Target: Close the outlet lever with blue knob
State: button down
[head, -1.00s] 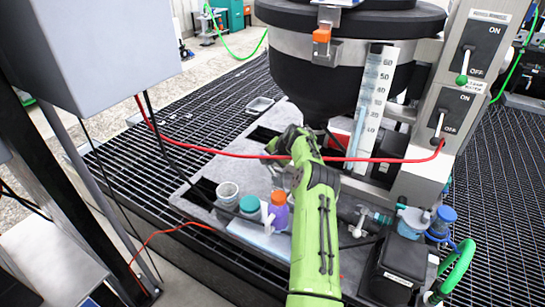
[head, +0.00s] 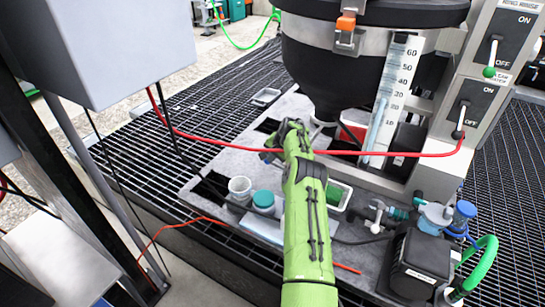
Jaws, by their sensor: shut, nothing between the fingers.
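My green arm reaches up from the bottom centre of the head view. Its dark end, with my gripper (head: 270,155), is over the grey platform in front of the black hopper. The fingers are small and hard to make out; the gripper is shut and empty. A blue knob-like part (head: 463,213) sits on the blue-and-white fitting at lower right, well apart from my gripper. I cannot tell whether it is the outlet lever's knob. A white valve handle (head: 376,213) with a teal fitting stands right of my arm.
The black hopper (head: 335,85) and a clear level gauge (head: 392,95) stand behind. A red cable (head: 400,154) crosses at gripper height. A black box (head: 412,265) and grey cabinet (head: 110,45) flank the arm.

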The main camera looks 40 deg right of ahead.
jog(key=shift+w+f, duration=0.1)
jog(key=shift+f, duration=0.3)
dwell(0.3)
jog(key=w+a+r+p, duration=0.1)
jog(key=r+p, duration=0.1)
jog(key=r, duration=0.4)
jog(key=w+a+r+p, duration=0.1)
jog(key=a+r+p, duration=0.1)
jog(key=r, duration=0.5)
jog(key=shift+a+r, duration=0.2)
jog(key=shift+a, duration=0.05)
jog(key=shift+w, duration=0.1)
